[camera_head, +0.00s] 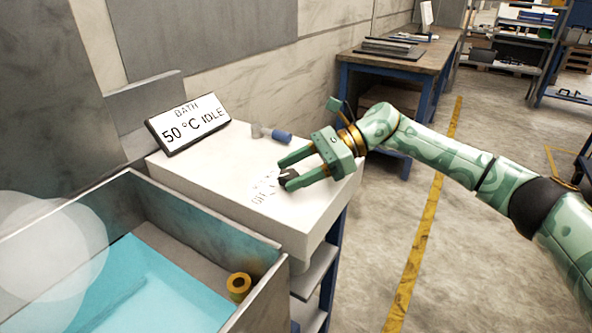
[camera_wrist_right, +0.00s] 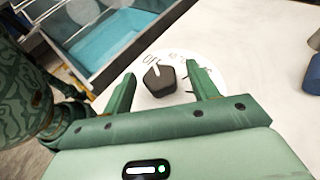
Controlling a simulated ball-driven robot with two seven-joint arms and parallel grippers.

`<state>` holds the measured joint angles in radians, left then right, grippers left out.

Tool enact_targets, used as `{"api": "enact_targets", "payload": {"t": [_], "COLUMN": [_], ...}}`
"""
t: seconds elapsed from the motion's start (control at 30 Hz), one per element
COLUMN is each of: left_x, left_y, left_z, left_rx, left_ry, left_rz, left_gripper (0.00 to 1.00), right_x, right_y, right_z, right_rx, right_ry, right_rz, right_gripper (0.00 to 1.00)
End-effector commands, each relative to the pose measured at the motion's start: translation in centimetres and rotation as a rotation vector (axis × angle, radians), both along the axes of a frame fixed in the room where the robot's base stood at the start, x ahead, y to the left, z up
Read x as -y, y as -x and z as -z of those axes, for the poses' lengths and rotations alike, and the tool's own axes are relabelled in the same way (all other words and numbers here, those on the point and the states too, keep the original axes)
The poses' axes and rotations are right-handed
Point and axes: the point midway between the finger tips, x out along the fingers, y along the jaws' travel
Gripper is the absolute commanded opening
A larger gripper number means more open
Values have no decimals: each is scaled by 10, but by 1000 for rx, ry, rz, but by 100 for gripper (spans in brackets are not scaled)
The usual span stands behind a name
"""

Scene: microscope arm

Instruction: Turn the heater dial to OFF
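The heater dial is a dark, faceted knob (camera_head: 288,175) on the white top of the bath unit. It shows clearly in the right wrist view (camera_wrist_right: 160,82), on a white disc with printed marks. The letters OFF are just beyond the knob there, and a light mark on the knob lies close to them. My right gripper (camera_head: 284,174) is open, with one finger on each side of the knob. In the right wrist view (camera_wrist_right: 160,72) gaps show between the knob and both fingers. My left gripper is not in view.
A display (camera_head: 187,123) behind the dial reads BATH 50 °C IDLE. A small blue-capped item (camera_head: 281,136) lies near the gripper. An open bath with blue liquid (camera_head: 140,285) is at front left, with a yellow ring (camera_head: 238,286) inside. Pale translucent discs overlap its left side.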

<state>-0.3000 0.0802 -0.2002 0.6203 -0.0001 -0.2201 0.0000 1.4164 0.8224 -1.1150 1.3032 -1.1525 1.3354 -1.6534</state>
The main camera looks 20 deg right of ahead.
Motion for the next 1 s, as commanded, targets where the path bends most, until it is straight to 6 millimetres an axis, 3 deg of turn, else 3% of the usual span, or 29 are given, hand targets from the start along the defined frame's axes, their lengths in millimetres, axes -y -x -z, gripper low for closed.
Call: {"api": "enact_targets", "payload": {"t": [0.27, 0.7, 1.0], "left_x": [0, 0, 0], "left_y": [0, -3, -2], "left_z": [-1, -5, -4], "left_rx": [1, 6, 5], "left_ry": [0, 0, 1], "left_rz": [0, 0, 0], "left_gripper": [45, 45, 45], "right_x": [10, 110, 148], "right_y": [1, 11, 15], "right_z": [-4, -45, -61], "right_rx": [-1, -1, -1], "right_ry": [1, 0, 0], "right_rz": [1, 4, 0], "right_gripper": [59, 59, 59]}}
